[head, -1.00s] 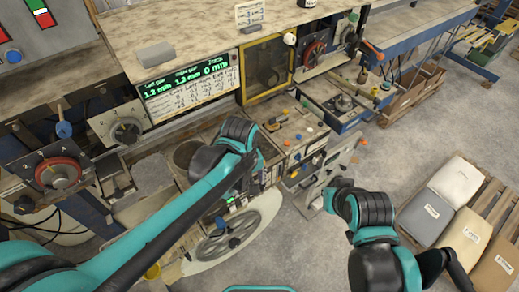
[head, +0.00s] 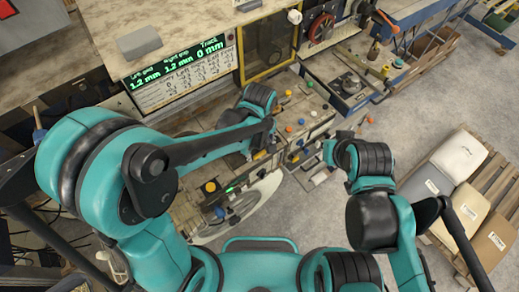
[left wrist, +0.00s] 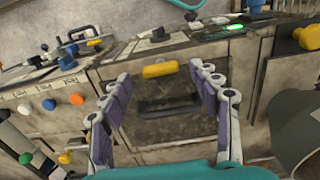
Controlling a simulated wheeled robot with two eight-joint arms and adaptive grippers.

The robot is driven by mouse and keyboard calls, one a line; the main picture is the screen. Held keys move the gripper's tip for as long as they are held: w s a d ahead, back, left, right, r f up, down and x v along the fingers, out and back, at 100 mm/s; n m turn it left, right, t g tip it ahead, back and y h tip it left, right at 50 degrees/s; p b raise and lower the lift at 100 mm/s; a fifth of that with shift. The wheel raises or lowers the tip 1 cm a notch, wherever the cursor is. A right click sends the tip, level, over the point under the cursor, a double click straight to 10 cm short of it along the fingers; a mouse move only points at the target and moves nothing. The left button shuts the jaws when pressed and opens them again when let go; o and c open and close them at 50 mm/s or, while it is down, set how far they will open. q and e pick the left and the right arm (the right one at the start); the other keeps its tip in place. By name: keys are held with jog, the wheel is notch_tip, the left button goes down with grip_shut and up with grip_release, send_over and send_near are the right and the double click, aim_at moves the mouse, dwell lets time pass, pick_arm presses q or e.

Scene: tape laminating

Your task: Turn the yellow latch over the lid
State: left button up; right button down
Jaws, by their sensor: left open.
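The yellow latch (left wrist: 160,69) shows in the left wrist view, lying crosswise at the top edge of a dark lid (left wrist: 165,128). The lid has a black handle (left wrist: 170,104) below the latch. My left gripper (left wrist: 159,72) is open, with one purple-padded finger on each side of the latch in the picture. No contact with the latch can be made out. In the head view, my left wrist hides the latch and the left fingers cannot be made out.
A larger yellow knob (left wrist: 308,37) stands right of the lid. Coloured buttons, such as an orange one (left wrist: 76,99), are at the left. A yellow-framed window (head: 270,50) and a green display (head: 180,70) are behind. Pallets with sacks (head: 462,157) stand right; grey floor is clear.

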pick_arm(q)
jog(key=shift+f, duration=0.7)
jog(key=shift+s, duration=0.1)
jog(key=c, duration=1.2)
jog(key=shift+o, duration=0.2)
